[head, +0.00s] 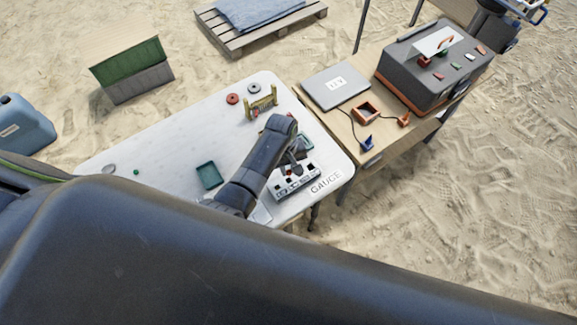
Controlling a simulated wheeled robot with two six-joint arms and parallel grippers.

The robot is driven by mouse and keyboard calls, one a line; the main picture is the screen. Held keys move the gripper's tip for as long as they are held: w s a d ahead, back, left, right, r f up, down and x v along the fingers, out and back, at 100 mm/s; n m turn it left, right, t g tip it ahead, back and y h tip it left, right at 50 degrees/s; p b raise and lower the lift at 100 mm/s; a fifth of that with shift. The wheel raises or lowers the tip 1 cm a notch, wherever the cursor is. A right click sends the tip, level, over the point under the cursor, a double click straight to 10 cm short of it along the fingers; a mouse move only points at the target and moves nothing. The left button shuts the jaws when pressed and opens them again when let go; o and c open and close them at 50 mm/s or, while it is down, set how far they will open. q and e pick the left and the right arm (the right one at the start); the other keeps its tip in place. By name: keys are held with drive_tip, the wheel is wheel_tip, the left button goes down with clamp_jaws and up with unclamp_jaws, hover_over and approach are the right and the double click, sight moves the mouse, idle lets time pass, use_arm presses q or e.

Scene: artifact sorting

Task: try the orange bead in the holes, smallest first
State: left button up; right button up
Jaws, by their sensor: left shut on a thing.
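The gauge block (297,189), a pale block with several dark holes in its top, sits at the right end of the white table beside the printed word GAUGE. My left gripper (293,169) is low over the block, its forearm coming down from above. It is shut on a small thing. A tiny orange-red spot shows at the fingertips, which fits the orange bead (290,172), but it is mostly hidden. I cannot tell whether the bead touches the block or is in a hole. My right gripper is not in view.
On the white table (180,140) are a green tray (208,175), a small yellow rack (261,103), a red disc (232,99) and a grey disc (253,87). A wooden table to the right holds a laptop (335,86) and a grey case (425,75).

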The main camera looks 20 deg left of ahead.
use_arm(q)
drive_tip(key=shift+f+b, duration=0.75)
drive_tip(key=shift+f, duration=0.4)
drive_tip(key=shift+f+b, duration=0.8)
drive_tip(key=shift+b, duration=0.2)
drive_tip(key=shift+f, duration=0.25)
drive_tip(key=shift+f+p, duration=0.1)
drive_tip(key=shift+p, duration=0.6)
idle(0.3)
idle(0.4)
drive_tip(key=o, duration=1.2)
drive_tip(key=shift+o, duration=0.2)
